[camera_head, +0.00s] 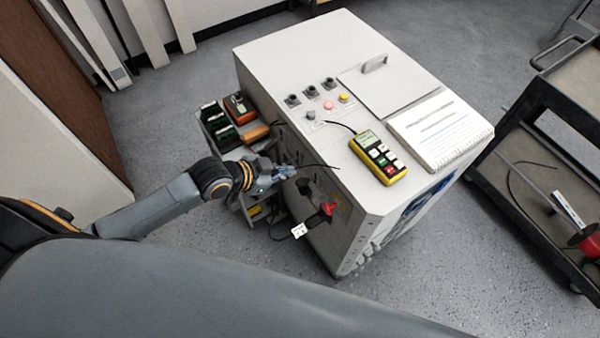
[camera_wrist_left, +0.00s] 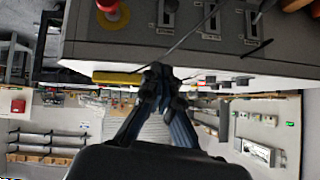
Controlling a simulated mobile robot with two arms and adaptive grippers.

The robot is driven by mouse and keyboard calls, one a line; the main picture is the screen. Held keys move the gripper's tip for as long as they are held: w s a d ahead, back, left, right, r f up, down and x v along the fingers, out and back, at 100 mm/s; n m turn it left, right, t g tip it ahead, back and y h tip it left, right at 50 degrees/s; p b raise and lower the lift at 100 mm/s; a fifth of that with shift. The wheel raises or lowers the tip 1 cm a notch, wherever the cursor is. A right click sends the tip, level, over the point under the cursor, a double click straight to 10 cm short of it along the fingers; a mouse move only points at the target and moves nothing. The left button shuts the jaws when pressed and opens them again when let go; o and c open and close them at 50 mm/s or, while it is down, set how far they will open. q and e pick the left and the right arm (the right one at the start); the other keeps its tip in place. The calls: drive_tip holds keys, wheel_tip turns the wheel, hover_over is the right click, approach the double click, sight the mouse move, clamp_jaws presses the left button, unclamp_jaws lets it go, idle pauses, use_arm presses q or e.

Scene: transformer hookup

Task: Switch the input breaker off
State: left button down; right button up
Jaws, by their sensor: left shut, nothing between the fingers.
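The light grey transformer cabinet (camera_head: 300,55) stands in the middle of the head view. My left gripper (camera_head: 287,171) is shut and empty at its left side panel. In the left wrist view my fingertips (camera_wrist_left: 160,75) are together just below that panel (camera_wrist_left: 135,50). Three switch plates with dark levers sit in a row there: a left one (camera_wrist_left: 167,14), a middle one (camera_wrist_left: 211,20) and a right one (camera_wrist_left: 253,25). I cannot read which is the input breaker, nor tell contact. A red knob (camera_wrist_left: 112,15) on yellow is left of them; a red handle (camera_head: 328,208) shows in the head view.
A yellow handheld meter (camera_head: 377,157) and a notepad (camera_head: 440,130) lie on the cabinet top. Thin dark cables cross near my gripper. A dark cart (camera_head: 540,120) stands at right.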

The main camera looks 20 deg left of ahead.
use_arm(q)
drive_tip(key=p, duration=0.1)
hover_over(302, 182)
drive_tip(key=d, duration=0.2)
drive_tip(key=f, duration=0.6)
drive_tip(key=shift+w+a, duration=0.25)
drive_tip(key=shift+w, duration=0.15)
drive_tip(key=f, duration=0.2)
drive_tip(key=a+f, duration=0.1)
drive_tip(key=shift+s+f+p, duration=0.1)
drive_tip(key=shift+s+p, duration=0.15)
drive_tip(key=shift+p, duration=0.05)
drive_tip(key=shift+s+a+f, duration=0.1)
drive_tip(key=shift+a+f, duration=0.2)
drive_tip(key=shift+f, duration=0.1)
use_arm(e)
drive_tip(key=shift+r, duration=0.85)
drive_tip(key=shift+d, duration=0.1)
use_arm(q)
drive_tip(key=shift+f, duration=0.1)
use_arm(e)
drive_tip(key=shift+d+f, duration=0.1)
